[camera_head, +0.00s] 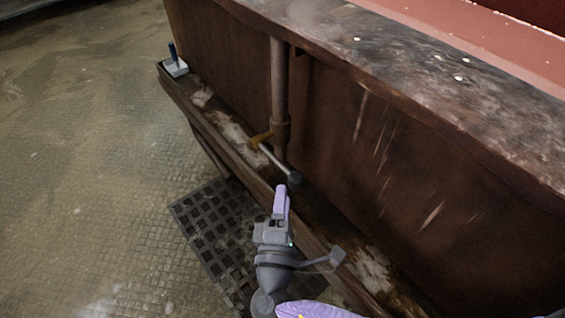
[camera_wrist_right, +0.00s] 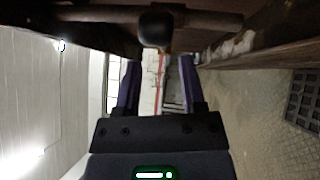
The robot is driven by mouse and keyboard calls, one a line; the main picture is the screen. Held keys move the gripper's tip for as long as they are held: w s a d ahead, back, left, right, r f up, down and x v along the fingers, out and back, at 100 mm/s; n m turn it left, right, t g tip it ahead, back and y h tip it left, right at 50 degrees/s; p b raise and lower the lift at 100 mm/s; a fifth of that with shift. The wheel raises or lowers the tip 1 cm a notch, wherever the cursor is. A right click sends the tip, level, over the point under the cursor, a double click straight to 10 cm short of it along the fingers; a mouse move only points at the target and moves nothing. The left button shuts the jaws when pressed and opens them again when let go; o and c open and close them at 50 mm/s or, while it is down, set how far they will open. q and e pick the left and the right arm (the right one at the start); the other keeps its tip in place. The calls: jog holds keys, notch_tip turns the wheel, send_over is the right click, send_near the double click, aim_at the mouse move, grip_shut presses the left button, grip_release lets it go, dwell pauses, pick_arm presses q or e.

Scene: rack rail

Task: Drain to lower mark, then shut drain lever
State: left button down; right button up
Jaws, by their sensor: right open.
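The drain lever (camera_head: 273,158) is a light metal rod running from a brass-coloured fitting (camera_head: 260,140) at the foot of a vertical pipe. It ends in a dark knob (camera_head: 295,180), which also shows in the right wrist view (camera_wrist_right: 156,30). The lever slants away from the pipe toward the lower right. My right gripper (camera_head: 281,190), with lavender fingers, is just below the knob in the head view. In the wrist view, the right gripper (camera_wrist_right: 160,72) is open with nothing between its fingers; the knob is beyond them. I cannot make out a lower mark or a liquid level.
The brown tank wall (camera_head: 340,130) has a worn top (camera_head: 400,60) with a reddish surface (camera_head: 480,35) behind it. The vertical pipe (camera_head: 279,80) stands against the wall. A low ledge (camera_head: 225,125) holds a white block with a blue handle (camera_head: 175,66). A dark floor grate (camera_head: 215,225) lies below.

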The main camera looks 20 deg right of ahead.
aim_at(287, 168)
jog(key=b+x, duration=0.1)
jog(key=x, duration=0.5)
jog(key=shift+w+d+r, duration=0.1)
jog(key=shift+w+d, duration=0.1)
jog(key=shift+w, duration=0.15)
jog(key=shift+a, duration=0.1)
grip_shut()
dwell(0.4)
dwell(0.3)
